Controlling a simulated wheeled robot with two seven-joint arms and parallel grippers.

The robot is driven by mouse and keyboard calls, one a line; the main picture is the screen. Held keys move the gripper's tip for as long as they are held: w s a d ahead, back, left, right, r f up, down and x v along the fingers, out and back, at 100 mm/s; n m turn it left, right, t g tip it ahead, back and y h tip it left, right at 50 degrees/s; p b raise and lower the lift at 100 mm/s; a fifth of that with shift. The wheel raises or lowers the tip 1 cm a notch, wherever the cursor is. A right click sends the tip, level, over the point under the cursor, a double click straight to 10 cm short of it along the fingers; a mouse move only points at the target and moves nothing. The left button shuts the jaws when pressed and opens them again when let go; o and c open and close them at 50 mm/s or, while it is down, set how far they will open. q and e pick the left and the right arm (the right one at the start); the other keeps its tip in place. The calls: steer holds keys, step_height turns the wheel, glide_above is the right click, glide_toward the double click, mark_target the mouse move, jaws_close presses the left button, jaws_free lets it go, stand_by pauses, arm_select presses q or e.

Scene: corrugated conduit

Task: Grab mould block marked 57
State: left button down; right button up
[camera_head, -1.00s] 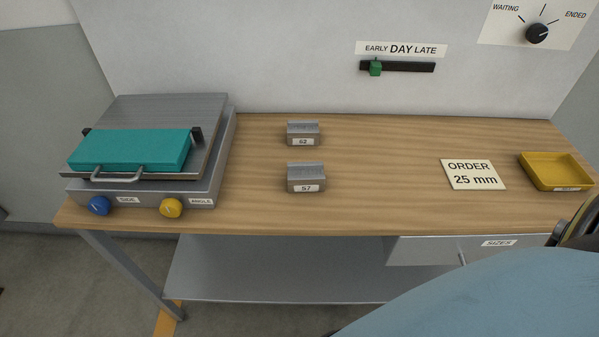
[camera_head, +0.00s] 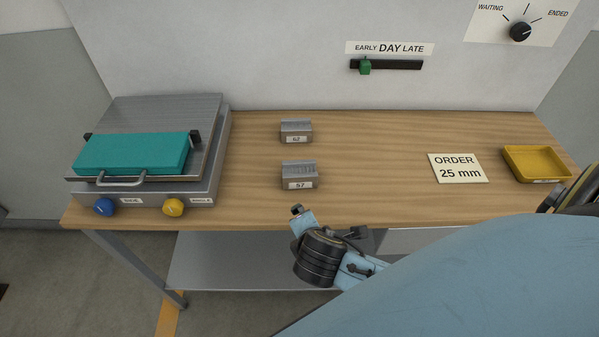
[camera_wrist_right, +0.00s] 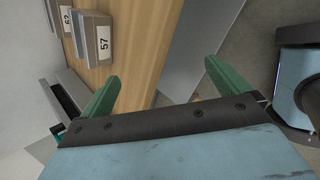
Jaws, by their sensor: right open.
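The mould block marked 57 (camera_head: 299,174) is a small grey metal block with a white label, on the wooden table left of its middle. A like block marked 62 (camera_head: 296,131) stands behind it. In the right wrist view, block 57 (camera_wrist_right: 94,38) is at the upper left, with block 62 (camera_wrist_right: 67,20) beside it. My right gripper (camera_wrist_right: 160,92) shows two green fingers, spread apart with nothing between them. Block 57 lies outside the fingers, beyond the left one. In the head view, my right arm's wrist is in front of the table's front edge, below block 57. My left gripper is not seen.
A grey machine (camera_head: 216,150) with a teal pad (camera_head: 135,153), handle and blue and yellow knobs stands at the table's left. An order card (camera_head: 458,168) reading 25 mm and a yellow tray (camera_head: 537,163) lie at the right. The tabletop (camera_head: 375,150) between is clear.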

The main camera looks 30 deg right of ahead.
mark_target(300, 178)
steer(key=w+r+n+t, duration=0.1)
steer(key=w+n, duration=0.1)
steer(key=n, duration=0.1)
steer(key=w+d+r+n+t+h, duration=0.1)
steer(key=w+n, duration=0.1)
steer(key=n, duration=0.2)
steer(key=w+d+r+n+t+h, duration=0.1)
steer(key=w+n+t, duration=0.1)
steer(key=n, duration=0.1)
steer(key=shift+r+n, duration=0.1)
steer(key=shift+n, duration=0.2)
steer(key=shift+w+d+r+n+t, duration=0.2)
steer(key=shift+w+n, duration=0.1)
steer(key=shift+n, duration=0.2)
steer(key=shift+w+d+r+n+t, duration=0.1)
steer(key=shift+w+n+t, duration=0.15)
steer(key=shift+n, duration=0.25)
steer(key=shift+h, duration=0.3)
steer(key=x, duration=0.8)
steer(key=shift+b, duration=0.3)
steer(key=x, duration=0.5)
steer(key=shift+f, duration=0.2)
steer(key=c, duration=1.4)
steer(key=shift+o, duration=0.2)
steer(key=shift+r, duration=0.1)
